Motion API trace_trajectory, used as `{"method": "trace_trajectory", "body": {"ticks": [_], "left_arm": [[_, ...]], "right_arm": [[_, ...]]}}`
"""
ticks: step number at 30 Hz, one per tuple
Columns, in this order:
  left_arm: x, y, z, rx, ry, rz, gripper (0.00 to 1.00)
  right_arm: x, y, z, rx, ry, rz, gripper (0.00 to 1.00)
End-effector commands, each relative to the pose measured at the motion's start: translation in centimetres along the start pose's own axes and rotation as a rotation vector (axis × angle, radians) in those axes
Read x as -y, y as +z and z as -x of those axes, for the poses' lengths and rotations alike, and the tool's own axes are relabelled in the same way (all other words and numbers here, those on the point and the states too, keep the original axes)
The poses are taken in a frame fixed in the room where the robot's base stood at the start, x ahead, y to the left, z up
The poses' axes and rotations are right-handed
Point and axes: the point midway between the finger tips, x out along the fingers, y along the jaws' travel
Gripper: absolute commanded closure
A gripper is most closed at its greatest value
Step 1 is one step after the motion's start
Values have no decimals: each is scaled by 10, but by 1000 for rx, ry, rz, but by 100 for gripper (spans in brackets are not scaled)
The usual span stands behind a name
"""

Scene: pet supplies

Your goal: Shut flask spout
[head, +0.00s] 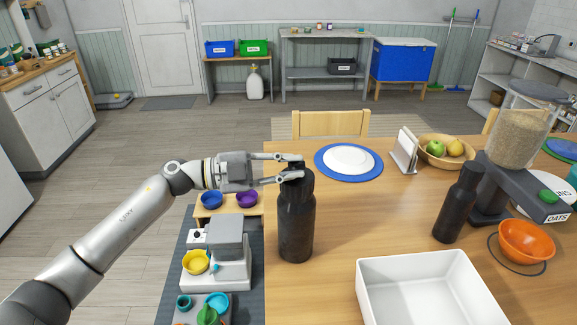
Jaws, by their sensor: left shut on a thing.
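A tall black flask (295,228) stands upright near the left edge of the wooden table. My left gripper (296,169) reaches in from the left and is shut on the flask's top, with its fingers at the lid. The spout is small and partly hidden by the fingers, so I cannot tell whether it is open or shut. A second dark flask (458,206) stands further right on the table, beside the oats dispenser. My right gripper is not in view.
A white tray (364,290) lies at the front of the table. A blue mat with a white plate (349,159), a napkin holder (404,150), a fruit bowl (428,150), an oats dispenser (519,140) and an orange bowl (526,241) stand further back and right. The table middle is clear.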

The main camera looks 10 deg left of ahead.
Motion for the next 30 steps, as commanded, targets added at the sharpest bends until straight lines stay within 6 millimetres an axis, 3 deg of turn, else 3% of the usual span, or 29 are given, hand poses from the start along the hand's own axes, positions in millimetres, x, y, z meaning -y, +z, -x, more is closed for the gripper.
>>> {"method": "trace_trajectory", "body": {"ticks": [3, 19, 30], "left_arm": [[2, -1, 0, 0, -3, -2, 74], [3, 0, 0, 0, -1, 26, 74], [19, 5, 0, 0, -2, 351, 74]], "right_arm": [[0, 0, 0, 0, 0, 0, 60], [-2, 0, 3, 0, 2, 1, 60], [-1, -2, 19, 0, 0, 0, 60]]}}
